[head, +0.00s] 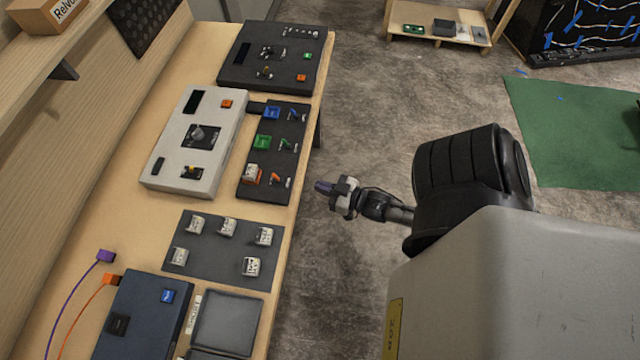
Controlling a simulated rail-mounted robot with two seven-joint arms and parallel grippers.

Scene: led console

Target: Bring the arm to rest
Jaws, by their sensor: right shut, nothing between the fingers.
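My right gripper (326,187) is shut and empty. It is out over the floor, just right of the wooden table's edge, and its fingers point left toward the table. It appears apart from everything on the table. My right arm (385,207) reaches in from the right side of the view. My left gripper is not in view.
The wooden table (120,225) holds a grey console (170,165), a black console (240,75), a dark switch panel (295,150), a mat with several white blocks (200,262), and a dark blue box (140,320) with cables. Open concrete floor (360,90) lies right of the table.

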